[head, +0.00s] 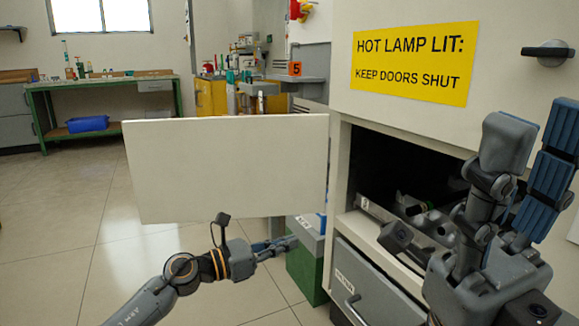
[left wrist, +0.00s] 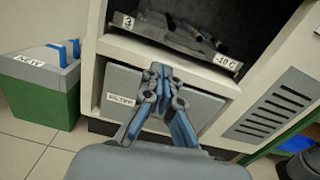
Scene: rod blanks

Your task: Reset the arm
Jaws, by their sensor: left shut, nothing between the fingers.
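My left gripper (head: 290,243) is shut and empty in front of the cabinet, below the open white door (head: 228,168). In the left wrist view its fingertips (left wrist: 158,72) are together in front of a grey drawer (left wrist: 120,84), with no clear contact visible. My right arm fills the right side of the head view, close to the camera. Blue finger parts of my right gripper (head: 550,165) show there; its jaw opening cannot be made out.
The cabinet's dark compartment (head: 405,160) is open, with a tray (left wrist: 180,42) of dark rods inside. A yellow warning sign (head: 415,62) is above it. Floor at left is clear; a green workbench (head: 100,85) stands far back.

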